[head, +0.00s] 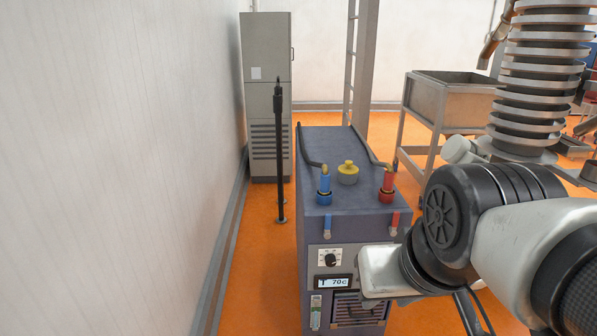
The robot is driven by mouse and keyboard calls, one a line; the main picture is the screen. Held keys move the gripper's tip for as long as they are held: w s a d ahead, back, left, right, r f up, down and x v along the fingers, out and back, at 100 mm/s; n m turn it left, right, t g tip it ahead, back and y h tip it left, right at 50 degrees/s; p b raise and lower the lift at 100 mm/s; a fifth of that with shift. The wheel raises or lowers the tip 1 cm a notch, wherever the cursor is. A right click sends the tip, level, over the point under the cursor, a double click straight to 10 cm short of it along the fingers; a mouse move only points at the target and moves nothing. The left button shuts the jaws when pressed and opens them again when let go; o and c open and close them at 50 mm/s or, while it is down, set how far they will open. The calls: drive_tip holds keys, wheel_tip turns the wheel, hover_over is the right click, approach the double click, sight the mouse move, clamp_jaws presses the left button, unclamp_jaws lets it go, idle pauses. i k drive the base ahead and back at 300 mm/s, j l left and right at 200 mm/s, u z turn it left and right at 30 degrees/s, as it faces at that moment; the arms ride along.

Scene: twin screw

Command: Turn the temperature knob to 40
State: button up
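The temperature knob (330,259) is a small black dial on a white scale plate on the front of a blue-grey unit (318,228). The scale marks are too small to read. Below it, a display (335,282) reads "T 70c". My gripper (364,297) is in front of the unit, to the right of the knob and display, apart from the knob in the picture. Its white body shows, but its fingers cannot be made out, so I cannot tell whether it is open or shut.
Blue (324,184) and red (388,182) hose fittings and a yellow cap (348,173) stand on top of the unit. A black pole (279,160) stands to its left. A grey cabinet (266,60) and a metal trolley (440,100) are behind. Orange floor is clear at left.

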sight(330, 260)
drive_tip(key=z, duration=0.25)
drive_tip(key=l+u, duration=0.1)
drive_tip(key=u, duration=0.15)
drive_tip(key=i+j, duration=0.8)
drive_tip(key=i, duration=0.25)
drive_tip(key=z, duration=0.05)
